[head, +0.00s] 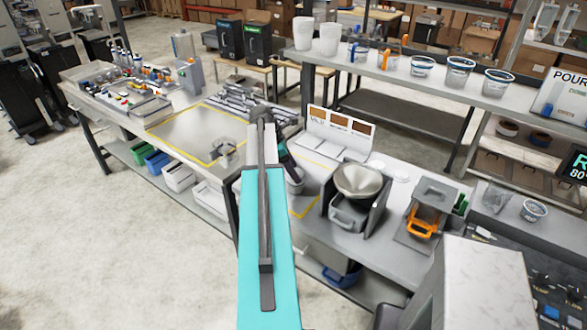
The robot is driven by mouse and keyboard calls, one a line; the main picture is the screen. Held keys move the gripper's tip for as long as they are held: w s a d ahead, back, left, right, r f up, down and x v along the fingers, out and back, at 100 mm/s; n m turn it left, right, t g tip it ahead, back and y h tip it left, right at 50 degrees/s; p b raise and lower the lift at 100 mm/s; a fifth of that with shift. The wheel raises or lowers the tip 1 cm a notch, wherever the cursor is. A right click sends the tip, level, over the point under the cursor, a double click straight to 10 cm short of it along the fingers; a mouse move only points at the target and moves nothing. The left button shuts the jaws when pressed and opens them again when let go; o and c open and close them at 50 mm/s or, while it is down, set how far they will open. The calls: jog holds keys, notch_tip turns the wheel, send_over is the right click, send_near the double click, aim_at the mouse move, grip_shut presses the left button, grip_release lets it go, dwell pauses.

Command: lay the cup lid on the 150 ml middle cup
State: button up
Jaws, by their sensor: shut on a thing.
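My teal arm reaches up the middle of the head view. Its dark wrist and gripper (289,168) slant down to the right, over the near bench. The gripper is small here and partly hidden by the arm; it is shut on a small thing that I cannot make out. A small grey cup-like shape (296,184) shows just below it. Three cups with blue markings stand on the upper shelf: a left one (422,67), a middle one (459,73) and a right one (498,83). Their volume marks are too small to read. I cannot make out the cup lid.
A metal bowl (358,180) sits in a dark stand right of my gripper. An orange-handled device (424,215) stands further right. White pale discs (376,165) lie behind the bowl. A grey fixture (225,150) stands on the left bench inside a yellow outline. Another cup (533,210) stands far right.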

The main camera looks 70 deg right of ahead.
jog(key=shift+f, duration=0.3)
dwell(0.4)
jog(key=o, duration=1.1)
jog(key=shift+o, duration=0.2)
jog(key=o, duration=0.3)
jog(key=shift+o, duration=0.2)
jog(key=shift+r, duration=0.1)
jog(key=shift+r+p, duration=0.85)
jog(key=shift+r, duration=2.1)
